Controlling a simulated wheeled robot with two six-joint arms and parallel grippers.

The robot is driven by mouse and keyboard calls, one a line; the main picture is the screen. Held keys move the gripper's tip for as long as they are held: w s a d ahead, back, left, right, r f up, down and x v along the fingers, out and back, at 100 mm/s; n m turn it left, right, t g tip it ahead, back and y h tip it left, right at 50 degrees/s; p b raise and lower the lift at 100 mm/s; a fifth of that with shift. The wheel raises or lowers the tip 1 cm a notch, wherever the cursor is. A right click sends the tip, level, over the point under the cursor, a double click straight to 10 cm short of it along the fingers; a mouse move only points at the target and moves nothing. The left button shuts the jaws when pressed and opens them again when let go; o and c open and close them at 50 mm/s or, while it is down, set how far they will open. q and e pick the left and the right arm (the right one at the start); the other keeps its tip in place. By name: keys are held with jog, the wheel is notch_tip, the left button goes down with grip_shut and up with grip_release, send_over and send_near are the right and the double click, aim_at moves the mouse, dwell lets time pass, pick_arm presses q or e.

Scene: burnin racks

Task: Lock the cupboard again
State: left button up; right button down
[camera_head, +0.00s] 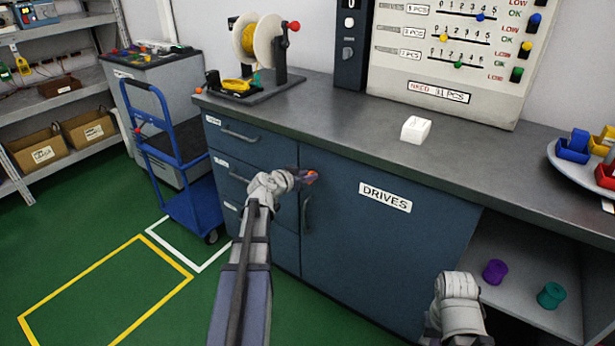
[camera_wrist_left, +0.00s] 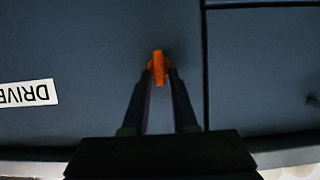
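The cupboard door (camera_head: 375,235), dark blue and labelled DRIVES, is closed flush in the counter front; it also fills the left of the left wrist view (camera_wrist_left: 75,45). A small orange key or knob (camera_wrist_left: 158,68) sits at the door's upper corner near the drawers and shows as an orange spot in the head view (camera_head: 312,175). My left gripper (camera_head: 306,178) is at it, with its fingertips (camera_wrist_left: 160,78) on both sides and seemingly closed on it. The lock behind the orange piece is hidden. My right arm shows at the lower right, but its fingers are out of view.
Drawers (camera_head: 250,145) lie left of the door and an open shelf (camera_head: 530,270) with two spools lies right. The counter (camera_head: 340,110) carries a reel stand, a white block and a tray. A blue trolley (camera_head: 190,205) stands at left.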

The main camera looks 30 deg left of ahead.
pick_arm(q)
grip_shut()
jog(key=shift+a, duration=0.1)
dwell(0.3)
jog(key=n+t+h+b, duration=0.1)
jog(key=n+h+b, duration=0.1)
jog(key=n+b, duration=0.1)
jog(key=a+f+n+h+b, duration=0.1)
jog(key=n+h+b, duration=0.1)
jog(key=n+b, duration=0.2)
jog(key=f+n+t+h+b, duration=0.1)
jog(key=n+h+b, duration=0.2)
jog(key=n, duration=0.3)
jog(key=shift+w+a+t, duration=0.1)
jog(key=shift+a+t, duration=0.2)
dwell(0.4)
jog(key=shift+n, duration=0.3)
jog(key=shift+o, duration=2)
grip_release()
